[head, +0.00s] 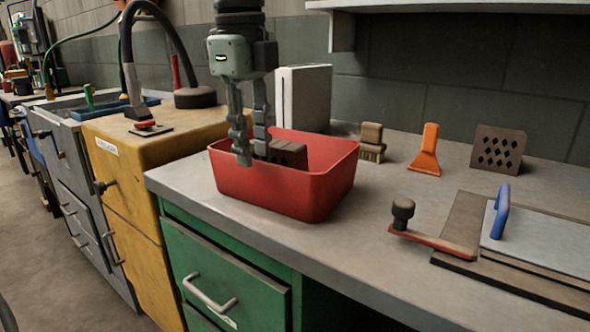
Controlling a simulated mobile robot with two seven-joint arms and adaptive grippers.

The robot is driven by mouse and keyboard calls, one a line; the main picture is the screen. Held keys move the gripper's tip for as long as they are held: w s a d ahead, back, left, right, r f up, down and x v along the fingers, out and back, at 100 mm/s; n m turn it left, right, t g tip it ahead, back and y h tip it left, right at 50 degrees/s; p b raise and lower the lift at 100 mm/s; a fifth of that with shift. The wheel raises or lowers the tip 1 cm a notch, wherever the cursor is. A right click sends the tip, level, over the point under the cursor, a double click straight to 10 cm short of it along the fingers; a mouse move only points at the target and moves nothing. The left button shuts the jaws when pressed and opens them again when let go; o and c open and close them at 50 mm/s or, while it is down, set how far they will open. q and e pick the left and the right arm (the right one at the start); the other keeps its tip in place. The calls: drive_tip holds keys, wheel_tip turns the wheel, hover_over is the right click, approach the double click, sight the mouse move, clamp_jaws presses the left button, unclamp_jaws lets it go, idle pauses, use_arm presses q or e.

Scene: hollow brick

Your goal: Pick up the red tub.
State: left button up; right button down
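The red tub (285,192) stands upright on the grey worktop near its front left corner. A dark brown block (288,152) shows inside it; its lower part is hidden by the tub's wall. My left gripper (252,157) points straight down at the tub's near wall, left of its middle. The other goes down behind the rim, inside. The fingers are apart, with a gap between them; contact with the wall cannot be made out. My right gripper is not in view.
A white box (303,97) stands behind the tub. To the right are a brush (372,141), an orange scraper (426,150), a perforated brick (497,149), a red-handled tool (432,238) and a blue-handled board (545,240). A yellow cabinet (150,190) adjoins at left.

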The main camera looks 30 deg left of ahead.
sight(258, 204)
use_arm(q)
drive_tip(key=f, duration=0.7)
drive_tip(key=shift+w+a+f, duration=0.2)
drive_tip(key=shift+w+f, duration=0.05)
drive_tip(key=shift+f, duration=0.05)
drive_tip(key=shift+c, duration=0.5)
clamp_jaws()
drive_tip(key=shift+r, duration=0.1)
